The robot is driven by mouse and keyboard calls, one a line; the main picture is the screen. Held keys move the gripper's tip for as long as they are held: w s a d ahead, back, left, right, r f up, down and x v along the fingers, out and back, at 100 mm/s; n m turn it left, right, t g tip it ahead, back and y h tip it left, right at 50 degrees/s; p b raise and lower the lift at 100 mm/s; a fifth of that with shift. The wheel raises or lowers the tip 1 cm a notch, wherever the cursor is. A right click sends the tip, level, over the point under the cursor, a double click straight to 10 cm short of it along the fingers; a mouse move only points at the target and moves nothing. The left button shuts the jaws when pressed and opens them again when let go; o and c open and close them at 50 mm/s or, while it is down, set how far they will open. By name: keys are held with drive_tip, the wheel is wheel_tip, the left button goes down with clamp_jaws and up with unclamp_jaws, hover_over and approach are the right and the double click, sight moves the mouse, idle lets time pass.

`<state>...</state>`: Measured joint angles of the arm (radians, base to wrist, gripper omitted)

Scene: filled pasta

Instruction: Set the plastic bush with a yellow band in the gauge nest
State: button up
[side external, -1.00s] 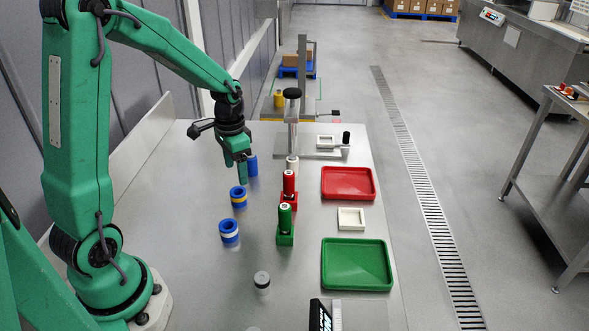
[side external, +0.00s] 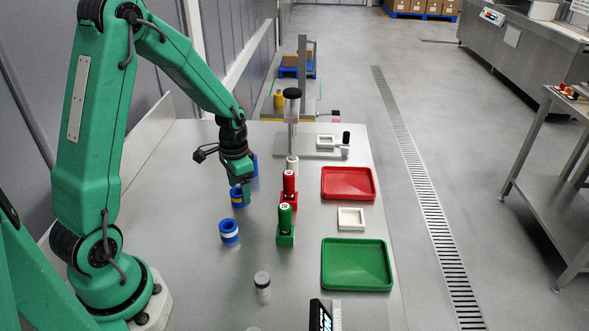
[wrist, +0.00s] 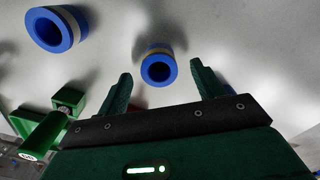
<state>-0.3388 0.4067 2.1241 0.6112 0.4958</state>
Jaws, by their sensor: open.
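The blue bush with a yellow band (side external: 237,198) stands on the steel table, partly hidden by my gripper (side external: 243,192). In the wrist view this bush (wrist: 158,68) shows its open bore between the fingers of my gripper (wrist: 160,76). The fingers are open, apart from it on both sides. A white square nest (side external: 325,141) sits on the plate of the gauge stand at the back. A similar pale square holder (side external: 351,218) lies between the trays. I cannot tell by marking which is the gauge nest.
A blue bush with a white band (side external: 229,231) stands nearer the camera; another blue bush (side external: 255,160) is mostly hidden behind my gripper. Red (side external: 348,197) and green (side external: 357,285) trays lie further right.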

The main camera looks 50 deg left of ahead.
drive_tip(key=shift+f, duration=0.65)
drive_tip(key=c, duration=1.2)
drive_tip(key=shift+r, duration=0.15)
drive_tip(key=shift+r, duration=0.85)
wheel_tip(320, 180, up, 2)
drive_tip(key=shift+w+r, duration=0.1)
drive_tip(key=shift+r, duration=0.1)
drive_tip(key=s+d+r, duration=0.2)
drive_tip(key=d+r, duration=0.4)
drive_tip(key=d, duration=0.5)
drive_tip(key=shift+s+d+r, duration=0.2)
drive_tip(key=shift+s+r, duration=0.05)
drive_tip(key=shift+r, duration=0.1)
